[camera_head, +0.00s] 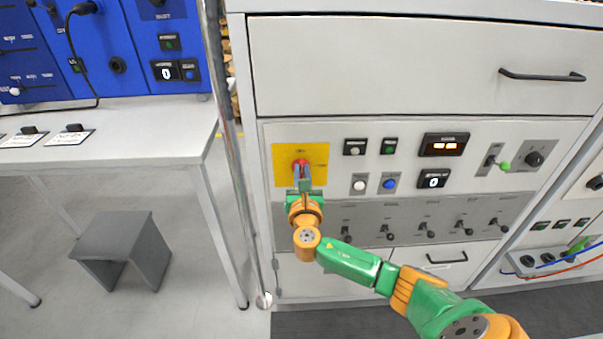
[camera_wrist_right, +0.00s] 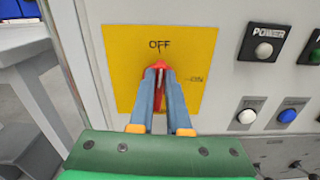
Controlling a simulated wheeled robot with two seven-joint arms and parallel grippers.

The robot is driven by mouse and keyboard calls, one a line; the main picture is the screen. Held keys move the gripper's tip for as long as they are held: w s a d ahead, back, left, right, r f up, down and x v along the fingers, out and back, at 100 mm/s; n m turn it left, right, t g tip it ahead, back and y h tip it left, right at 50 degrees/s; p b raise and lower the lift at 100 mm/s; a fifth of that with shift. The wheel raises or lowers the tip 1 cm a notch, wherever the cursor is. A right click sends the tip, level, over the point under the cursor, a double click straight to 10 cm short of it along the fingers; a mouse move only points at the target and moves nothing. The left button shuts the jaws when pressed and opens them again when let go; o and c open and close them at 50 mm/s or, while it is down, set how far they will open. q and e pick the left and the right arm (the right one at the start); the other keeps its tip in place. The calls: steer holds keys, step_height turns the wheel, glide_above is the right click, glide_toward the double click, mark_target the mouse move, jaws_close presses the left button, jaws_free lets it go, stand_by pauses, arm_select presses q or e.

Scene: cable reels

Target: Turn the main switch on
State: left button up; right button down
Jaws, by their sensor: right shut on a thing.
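The main switch is a red knob (camera_head: 300,166) on a yellow plate (camera_head: 318,156) at the left of the grey panel. In the right wrist view the red knob (camera_wrist_right: 159,66) stands upright, pointing to the OFF label at the top of the yellow plate (camera_wrist_right: 193,48). An ON label sits at the plate's right. My right gripper (camera_head: 302,178) is at the knob from below. In the wrist view its two blue-grey fingers (camera_wrist_right: 160,92) are shut on the knob, one on each side, hiding its lower part. My left gripper is not in view.
Right of the plate are white buttons (camera_head: 358,184), a blue button (camera_head: 389,184), a red display (camera_head: 444,145) and a green-tipped lever (camera_head: 503,165). A row of black toggles (camera_head: 387,231) runs below. A metal post (camera_head: 228,140) stands close on the left.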

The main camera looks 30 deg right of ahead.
steer(key=shift+s+d+f+m+b, duration=0.3)
steer(key=shift+m+b, duration=0.85)
steer(key=shift+m, duration=1.7)
steer(key=shift+d+f+m+b, duration=0.25)
steer(key=shift+m+b, duration=0.9)
steer(key=shift+m, duration=1.75)
steer(key=shift+s+d+f+m+b, duration=0.15)
steer(key=shift+f+m+b, duration=0.3)
steer(key=shift+m+b, duration=1.55)
steer(key=shift+m+p, duration=0.85)
steer(key=shift+m, duration=0.2)
steer(key=c, duration=0.9)
jaws_free()
steer(key=v, duration=0.7)
steer(key=shift+b, duration=0.4)
